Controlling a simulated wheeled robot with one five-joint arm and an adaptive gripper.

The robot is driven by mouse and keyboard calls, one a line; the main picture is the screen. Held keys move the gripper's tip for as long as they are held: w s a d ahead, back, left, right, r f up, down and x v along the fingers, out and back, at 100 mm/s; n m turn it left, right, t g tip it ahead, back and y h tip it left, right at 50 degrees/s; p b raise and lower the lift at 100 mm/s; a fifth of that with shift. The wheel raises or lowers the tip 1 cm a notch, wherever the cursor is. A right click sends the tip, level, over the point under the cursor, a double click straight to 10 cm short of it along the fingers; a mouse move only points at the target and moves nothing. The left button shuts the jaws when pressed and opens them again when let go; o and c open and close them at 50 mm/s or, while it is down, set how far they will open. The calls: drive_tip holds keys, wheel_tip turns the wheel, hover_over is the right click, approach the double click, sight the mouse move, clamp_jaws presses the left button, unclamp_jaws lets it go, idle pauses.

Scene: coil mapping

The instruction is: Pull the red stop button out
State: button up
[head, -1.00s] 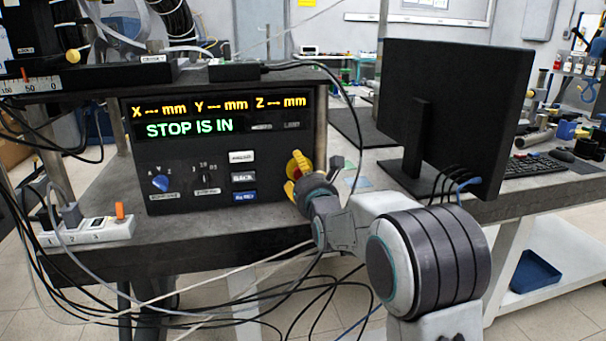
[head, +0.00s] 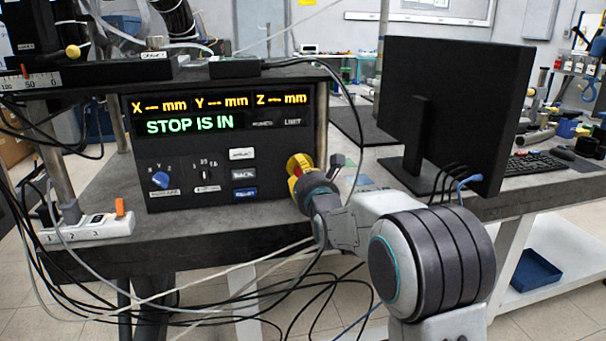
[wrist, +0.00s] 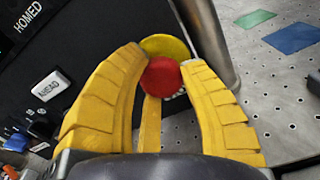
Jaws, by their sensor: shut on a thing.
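The red stop button (wrist: 162,78) is a round cap in front of a yellow disc (wrist: 165,45) on the black control panel (head: 200,153). In the head view the button (head: 296,169) shows only partly, at the panel's right edge. My gripper (wrist: 163,66) has its yellow ribbed fingers on both sides of the red cap, shut on it. In the head view my gripper (head: 297,180) is at the button, mostly behind my wrist. The panel's display (head: 189,126) reads "STOP IS IN".
White, black and blue keys and two knobs (head: 160,180) sit left of the button. A monitor (head: 455,110) stands on the table to the right. A metal post (wrist: 207,42) rises close beside the button. Loose cables hang below the table edge.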

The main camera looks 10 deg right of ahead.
drive_tip(key=shift+s+b, duration=0.3)
drive_tip(key=shift+s, duration=0.1)
drive_tip(key=shift+s+d+r, duration=0.1)
drive_tip(key=shift+s+r, duration=0.15)
drive_tip(key=shift+s, duration=0.05)
drive_tip(key=o, duration=1.3)
drive_tip(key=shift+c, duration=0.2)
drive_tip(key=shift+f, duration=0.1)
drive_tip(key=s, duration=1.2)
